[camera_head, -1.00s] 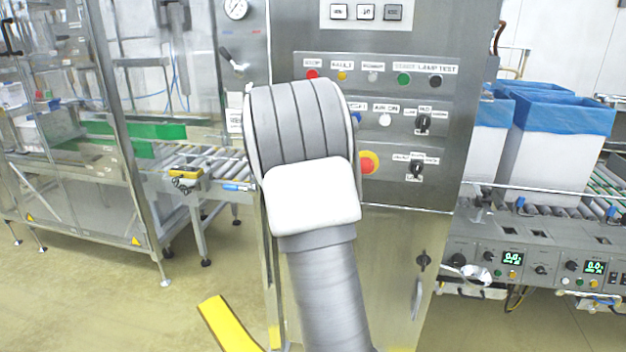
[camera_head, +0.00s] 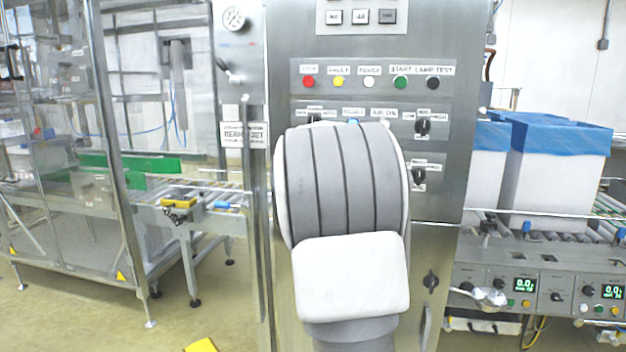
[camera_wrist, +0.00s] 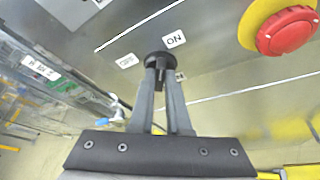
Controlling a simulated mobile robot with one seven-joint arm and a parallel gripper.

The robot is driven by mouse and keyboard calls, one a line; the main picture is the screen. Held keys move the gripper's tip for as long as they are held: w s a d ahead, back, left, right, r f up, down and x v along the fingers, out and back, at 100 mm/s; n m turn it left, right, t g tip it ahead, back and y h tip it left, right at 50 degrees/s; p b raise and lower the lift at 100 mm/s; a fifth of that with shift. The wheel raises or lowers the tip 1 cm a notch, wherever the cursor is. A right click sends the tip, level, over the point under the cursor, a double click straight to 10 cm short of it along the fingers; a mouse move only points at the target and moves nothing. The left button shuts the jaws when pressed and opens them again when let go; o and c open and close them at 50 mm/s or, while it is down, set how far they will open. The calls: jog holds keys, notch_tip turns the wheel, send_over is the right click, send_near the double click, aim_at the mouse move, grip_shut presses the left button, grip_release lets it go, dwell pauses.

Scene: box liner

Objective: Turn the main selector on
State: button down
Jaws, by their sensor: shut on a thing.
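The main selector (camera_wrist: 158,61), a small black rotary knob on the steel cabinet, shows in the wrist view between an OFF label (camera_wrist: 126,61) on its left and an ON label (camera_wrist: 174,39) on its upper right. My gripper (camera_wrist: 163,72) is shut on the knob, one finger on each side. The fingers cover part of it, so I cannot tell which label it points at. In the head view my arm hides both the gripper and this knob.
A red emergency button on a yellow base (camera_wrist: 287,30) is close on the right in the wrist view. The cabinet (camera_head: 290,75) carries lamps, buttons and other black selectors (camera_head: 422,127). A conveyor with blue-lined boxes (camera_head: 558,165) stands right, and a glazed machine (camera_head: 60,200) left.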

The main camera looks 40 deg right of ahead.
jog(key=shift+f, duration=0.15)
jog(key=shift+s+d+m+t+b, duration=0.1)
jog(key=shift+m+t+b, duration=0.2)
jog(key=shift+m+b, duration=0.5)
jog(key=shift+b, duration=0.6)
jog(key=c, duration=0.9)
grip_release()
